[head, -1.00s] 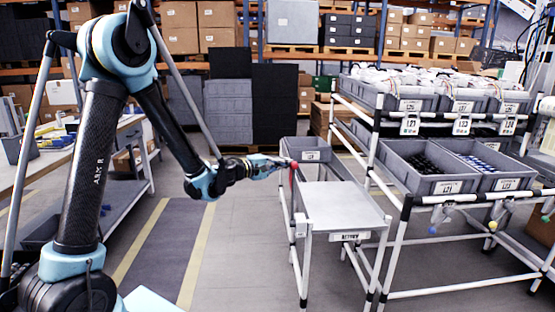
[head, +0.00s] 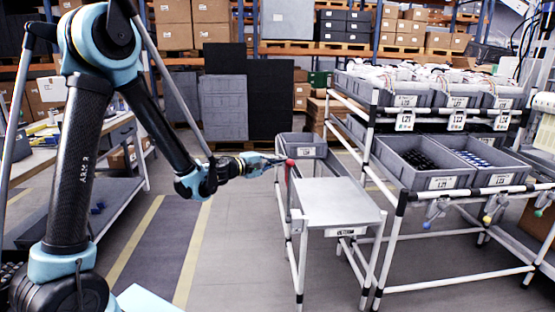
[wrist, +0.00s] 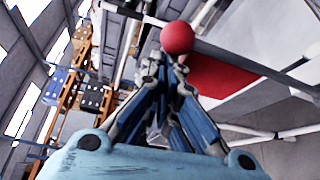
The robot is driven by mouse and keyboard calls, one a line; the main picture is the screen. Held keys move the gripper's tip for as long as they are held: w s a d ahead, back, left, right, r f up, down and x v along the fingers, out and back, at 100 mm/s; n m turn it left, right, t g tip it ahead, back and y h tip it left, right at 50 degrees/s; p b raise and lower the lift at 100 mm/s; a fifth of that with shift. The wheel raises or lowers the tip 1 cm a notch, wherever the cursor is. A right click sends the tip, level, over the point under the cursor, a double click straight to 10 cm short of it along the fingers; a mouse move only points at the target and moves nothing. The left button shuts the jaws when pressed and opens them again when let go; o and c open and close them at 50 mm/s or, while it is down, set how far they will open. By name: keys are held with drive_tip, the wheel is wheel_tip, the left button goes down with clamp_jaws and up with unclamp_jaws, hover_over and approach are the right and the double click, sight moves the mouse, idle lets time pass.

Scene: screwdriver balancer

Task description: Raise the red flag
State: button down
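The red flag shows in the head view as a red ball (head: 290,162) with a narrow red strip (head: 288,178) below it, at the left side of the metal-topped cart. In the wrist view the red ball (wrist: 177,38) is just beyond my fingertips, and a flat red panel (wrist: 222,76) lies to its right. My gripper (head: 282,161) reaches in from the left with its tips at the ball. In the wrist view my gripper (wrist: 168,72) has fingers converging close to the ball. The spot between the tips is partly hidden, so a grip on it is unclear.
The cart (head: 335,200) has a flat grey top and white tube legs, with a grey bin (head: 304,147) at its far end. A rack with grey bins (head: 425,160) stands to the right. A workbench (head: 120,135) is at the left. Open floor (head: 240,250) lies before the cart.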

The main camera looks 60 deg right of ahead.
drive_tip(key=w+a, duration=0.5)
drive_tip(key=w, duration=0.2)
drive_tip(key=shift+w+a, duration=0.35)
drive_tip(key=shift+f, duration=0.1)
idle(0.4)
